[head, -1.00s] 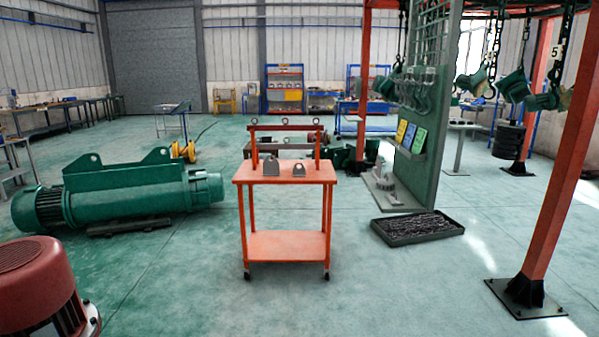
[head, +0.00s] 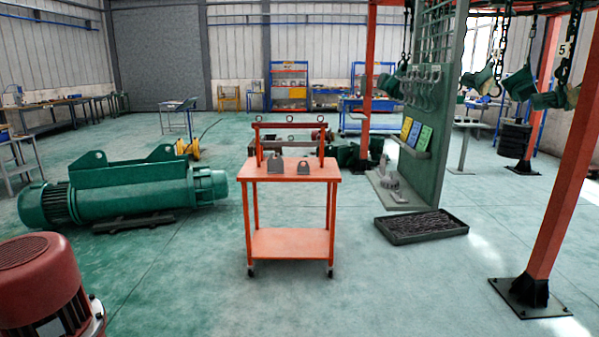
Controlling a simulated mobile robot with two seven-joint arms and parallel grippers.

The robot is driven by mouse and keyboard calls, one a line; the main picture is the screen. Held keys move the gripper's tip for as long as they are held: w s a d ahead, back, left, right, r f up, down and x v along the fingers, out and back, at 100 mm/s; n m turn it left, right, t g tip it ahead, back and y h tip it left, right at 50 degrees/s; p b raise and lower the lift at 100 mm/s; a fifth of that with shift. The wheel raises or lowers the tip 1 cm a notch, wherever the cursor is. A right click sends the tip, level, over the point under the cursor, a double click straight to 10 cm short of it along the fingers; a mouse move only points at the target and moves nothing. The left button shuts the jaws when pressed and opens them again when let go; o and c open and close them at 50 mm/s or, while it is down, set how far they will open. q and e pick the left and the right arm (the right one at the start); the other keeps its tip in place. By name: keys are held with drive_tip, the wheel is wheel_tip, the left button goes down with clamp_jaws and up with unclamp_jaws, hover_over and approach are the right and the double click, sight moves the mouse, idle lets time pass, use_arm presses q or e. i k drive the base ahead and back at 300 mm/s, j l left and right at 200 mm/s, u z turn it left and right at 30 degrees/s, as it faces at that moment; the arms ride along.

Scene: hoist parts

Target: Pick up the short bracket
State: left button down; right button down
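Two grey brackets stand on the top of an orange cart (head: 289,175) in the middle of the head view. The left one (head: 276,165) looks taller, with a sloping base part. The right one (head: 303,168) looks shorter and more compact, with a rounded top. Both are small in the picture, so their exact shapes are hard to tell. They stand apart from each other. Neither of my grippers is in view.
A green hoist motor (head: 120,192) lies on the floor at left, with a red motor (head: 40,285) nearer. A tray of chain (head: 421,226) and an orange post (head: 560,170) stand at right. The floor before the cart is clear.

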sight(301, 170)
drive_tip(key=i+z, duration=0.15)
drive_tip(key=i, duration=3.05)
